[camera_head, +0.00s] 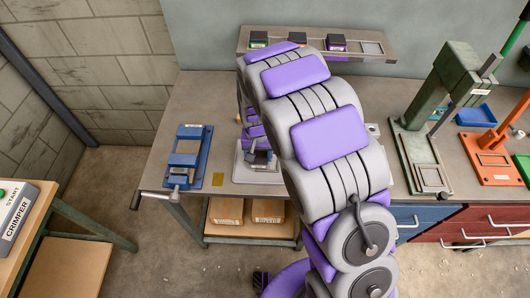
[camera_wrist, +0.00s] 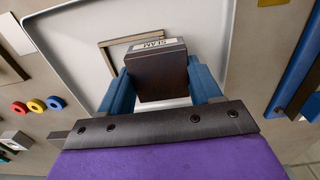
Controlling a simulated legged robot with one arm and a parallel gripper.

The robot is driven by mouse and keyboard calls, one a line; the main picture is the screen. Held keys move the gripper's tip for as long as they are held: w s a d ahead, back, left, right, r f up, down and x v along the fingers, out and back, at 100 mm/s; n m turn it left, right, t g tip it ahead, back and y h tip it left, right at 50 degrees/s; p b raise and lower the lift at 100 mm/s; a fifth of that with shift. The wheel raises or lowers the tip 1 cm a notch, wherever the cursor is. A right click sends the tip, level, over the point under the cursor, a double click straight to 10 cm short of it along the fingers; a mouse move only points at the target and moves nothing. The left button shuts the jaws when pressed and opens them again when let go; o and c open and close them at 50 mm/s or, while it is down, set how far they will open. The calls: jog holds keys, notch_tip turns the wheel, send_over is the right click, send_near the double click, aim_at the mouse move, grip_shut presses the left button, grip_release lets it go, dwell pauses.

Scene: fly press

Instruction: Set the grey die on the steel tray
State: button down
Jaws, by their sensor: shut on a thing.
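In the wrist view my gripper (camera_wrist: 162,85) has its blue fingers shut on a dark block, the grey die (camera_wrist: 155,76), marked "SLAM". The die is over the pale steel tray (camera_wrist: 72,45), beside or over a tan rectangular outline (camera_wrist: 108,58) on its floor. I cannot tell whether the die touches the tray. In the head view the steel tray (camera_head: 243,181) lies on the bench, partly hidden behind my arm. My gripper (camera_head: 262,158) is over it there, mostly hidden by the arm.
A blue vise (camera_head: 187,157) stands left of the tray. A back shelf (camera_head: 390,56) holds several dark dies and one empty frame (camera_head: 372,48). A green press (camera_head: 455,75) and an orange press (camera_head: 490,143) stand at the right. Red, yellow and blue rings (camera_wrist: 36,105) lie beside the tray.

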jog(key=shift+a, duration=0.25)
jog(key=shift+d+r, duration=0.2)
jog(key=shift+d, duration=1.7)
jog(key=shift+a+f, duration=0.15)
jog(key=shift+a, duration=0.6)
jog(key=shift+a+f, duration=0.15)
jog(key=shift+a, duration=0.55)
jog(key=shift+d, duration=1.5)
jog(key=shift+a, duration=0.6)
jog(key=shift+d+f+p, duration=0.2)
jog(key=shift+d+p, duration=0.05)
jog(key=shift+p, duration=0.1)
jog(key=shift+c, duration=0.7)
grip_release()
